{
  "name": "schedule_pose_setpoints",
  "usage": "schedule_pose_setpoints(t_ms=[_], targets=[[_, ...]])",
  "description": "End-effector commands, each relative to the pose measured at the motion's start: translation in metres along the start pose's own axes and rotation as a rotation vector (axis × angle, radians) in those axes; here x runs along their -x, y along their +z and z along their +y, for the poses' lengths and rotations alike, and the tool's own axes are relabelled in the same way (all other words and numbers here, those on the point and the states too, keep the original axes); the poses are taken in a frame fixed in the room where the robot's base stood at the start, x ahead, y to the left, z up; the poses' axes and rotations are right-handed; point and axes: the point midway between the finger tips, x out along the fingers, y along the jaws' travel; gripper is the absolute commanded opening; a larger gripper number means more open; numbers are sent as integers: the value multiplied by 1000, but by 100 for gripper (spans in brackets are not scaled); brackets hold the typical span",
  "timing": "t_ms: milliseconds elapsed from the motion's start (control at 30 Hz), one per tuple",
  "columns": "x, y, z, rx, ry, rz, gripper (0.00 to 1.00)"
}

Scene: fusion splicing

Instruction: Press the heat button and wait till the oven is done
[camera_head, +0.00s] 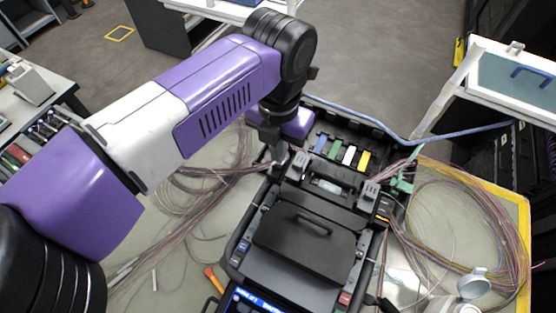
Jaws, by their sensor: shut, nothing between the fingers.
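The black fusion splicer (268,268) stands on the work surface at lower centre, its dark lid (300,250) with a handle lying closed. A narrow compartment (327,185), which looks like the heating oven, sits behind the lid between two grey clamps. A blue-lit screen (252,303) is cut off by the bottom edge. My gripper (278,158) is shut and empty, pointing down at the splicer's back left corner, beside the left grey clamp (300,163). I cannot tell whether it touches anything. The heat button cannot be made out.
A tray (385,152) with blue, green, white and yellow pieces lies behind the splicer. Loose cable bundles (190,195) spread left, and more coils (470,225) lie right beside a yellow edge. A white-framed box (510,75) stands at upper right. An orange-handled tool (213,279) lies front left.

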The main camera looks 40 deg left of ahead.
Motion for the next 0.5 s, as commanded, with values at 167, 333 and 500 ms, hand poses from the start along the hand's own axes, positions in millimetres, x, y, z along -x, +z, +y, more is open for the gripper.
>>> schedule_pose_setpoints(t_ms=[167, 333, 500], targets=[[0, 0, 0, 0, 0, 0, 0], [-1, 0, 0, 0, 0, 0, 0], [-4, 0, 0, 0, 0, 0, 0]])
